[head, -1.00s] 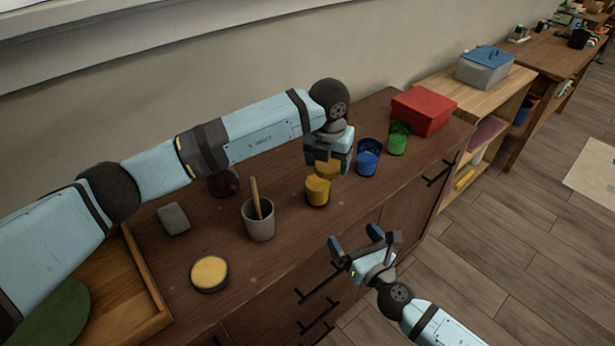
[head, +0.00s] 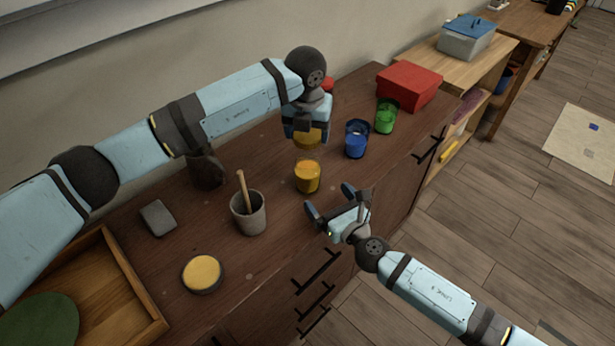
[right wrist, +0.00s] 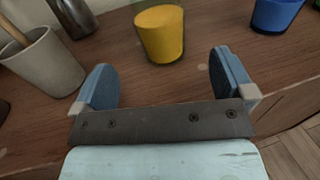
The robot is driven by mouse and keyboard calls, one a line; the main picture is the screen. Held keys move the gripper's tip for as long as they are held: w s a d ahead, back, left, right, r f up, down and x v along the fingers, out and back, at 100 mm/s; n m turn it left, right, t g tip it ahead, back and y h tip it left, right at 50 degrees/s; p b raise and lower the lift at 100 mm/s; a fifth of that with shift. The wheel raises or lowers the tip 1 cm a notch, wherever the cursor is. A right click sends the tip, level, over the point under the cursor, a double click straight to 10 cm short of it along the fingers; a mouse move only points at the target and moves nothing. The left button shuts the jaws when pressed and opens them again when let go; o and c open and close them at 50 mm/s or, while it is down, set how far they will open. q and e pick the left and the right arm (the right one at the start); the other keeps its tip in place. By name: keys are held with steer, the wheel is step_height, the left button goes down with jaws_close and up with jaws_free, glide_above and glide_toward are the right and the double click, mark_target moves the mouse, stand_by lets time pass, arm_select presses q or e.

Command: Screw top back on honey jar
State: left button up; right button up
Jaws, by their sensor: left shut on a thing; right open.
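The honey jar (head: 307,178), a small yellow-filled glass, stands upright on the brown cabinet top (head: 270,250). It also shows at the top of the right wrist view (right wrist: 161,35). My left gripper (head: 306,128) is shut on a round yellow top (head: 308,139), held above and slightly behind the jar, apart from it. The gripper partly hides the top. My right gripper (head: 330,199) is open and empty in front of the jar, near the cabinet's front edge. In the right wrist view its fingers (right wrist: 160,75) are spread, with the jar beyond them.
A grey cup (head: 249,216) with a wooden stick stands left of the jar. Blue (head: 356,140) and green (head: 386,117) glasses and a red box (head: 409,86) are to the right. A yellow-topped round dish (head: 202,273), grey block (head: 158,217) and wooden tray (head: 136,290) are left.

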steer(key=x, duration=1)
steer(key=shift+c, duration=0.5)
steer(key=c, duration=1.2)
arm_select(q)
glide_above(308, 165)
steer(key=shift+s+f, duration=0.15)
steer(key=shift+f, duration=2.35)
steer(key=shift+f, duration=0.85)
steer(key=shift+f, duration=0.55)
